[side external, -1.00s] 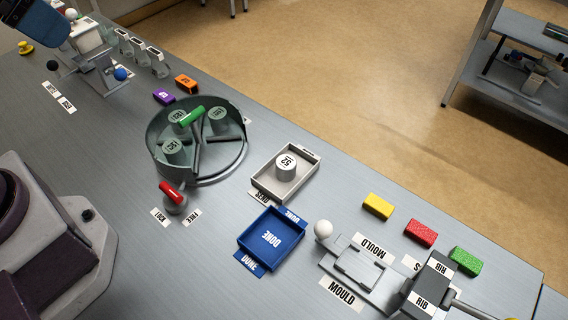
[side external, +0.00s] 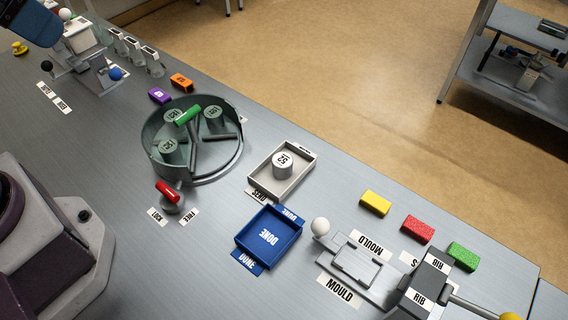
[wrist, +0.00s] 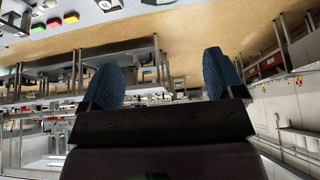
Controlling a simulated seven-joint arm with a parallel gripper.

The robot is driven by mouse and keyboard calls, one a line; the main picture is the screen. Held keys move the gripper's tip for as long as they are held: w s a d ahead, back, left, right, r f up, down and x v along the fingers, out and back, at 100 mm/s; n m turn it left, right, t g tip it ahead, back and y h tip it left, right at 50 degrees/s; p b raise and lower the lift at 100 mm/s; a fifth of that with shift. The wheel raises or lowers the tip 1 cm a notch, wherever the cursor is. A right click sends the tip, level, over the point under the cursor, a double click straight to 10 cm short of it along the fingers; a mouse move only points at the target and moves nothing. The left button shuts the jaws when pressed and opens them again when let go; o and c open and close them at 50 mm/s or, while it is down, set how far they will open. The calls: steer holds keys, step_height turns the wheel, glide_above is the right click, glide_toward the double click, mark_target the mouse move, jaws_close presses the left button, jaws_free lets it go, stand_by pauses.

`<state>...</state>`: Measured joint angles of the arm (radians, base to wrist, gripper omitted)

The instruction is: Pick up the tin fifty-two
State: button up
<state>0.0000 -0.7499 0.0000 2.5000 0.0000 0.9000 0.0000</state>
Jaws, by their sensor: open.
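The tin marked 52 (side external: 283,161) is a short pale cylinder with its number on top. It stands upright inside a shallow grey tray (side external: 262,187) in the middle of the side external view, with nothing touching it from above. My gripper (wrist: 163,75) shows in the wrist view with its two blue fingertips wide apart and nothing between them. The wrist view points out over the room, and the tin is not seen in it. My gripper is not clearly seen near the tin in the side view.
A round glassy hood (side external: 160,130) holding several numbered tins stands left of the tray, with green and red handles. A blue DONE tray (side external: 252,250) lies just in front. The mould fixture (side external: 355,270) and coloured blocks (side external: 418,229) are at right.

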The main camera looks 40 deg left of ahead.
steer(key=shift+c, duration=0.7)
steer(key=shift+d, duration=0.1)
